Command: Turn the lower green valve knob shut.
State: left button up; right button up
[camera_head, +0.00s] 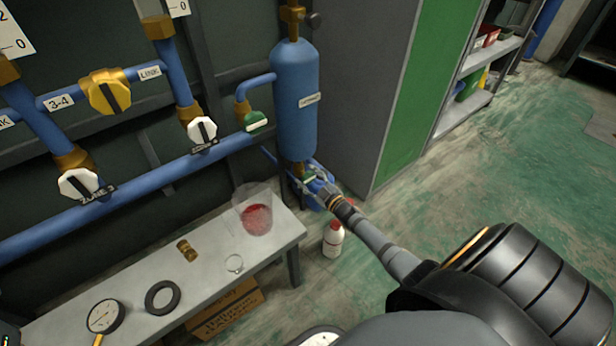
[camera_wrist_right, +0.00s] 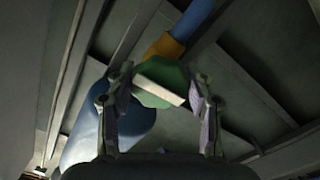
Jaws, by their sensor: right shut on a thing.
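The lower green valve knob (camera_head: 309,178) sits at the foot of the blue cylinder (camera_head: 295,95), mostly hidden by my right gripper (camera_head: 318,187) in the head view. In the right wrist view the green knob (camera_wrist_right: 158,80) has a white bar (camera_wrist_right: 160,91) lying slanted across its face, down to the right. The fingers of my right gripper (camera_wrist_right: 160,98) stand on either side of the knob and are shut on it. A second green knob (camera_head: 256,121) with a white bar sits higher, left of the cylinder.
A grey bench (camera_head: 215,270) holds a clear beaker with red contents (camera_head: 256,218), a black ring (camera_head: 162,297), a gauge (camera_head: 102,316) and a brass fitting (camera_head: 187,249). A white bottle (camera_head: 333,239) stands on the floor by the bench. Blue pipes (camera_head: 150,198) run left. Open floor lies right.

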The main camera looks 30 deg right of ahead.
dwell(0.3)
jog(key=o, duration=1.2)
jog(key=shift+s, duration=0.1)
jog(key=s, duration=0.8)
jog(key=s+d, duration=0.1)
jog(key=s, duration=0.2)
jog(key=shift+s, duration=0.4)
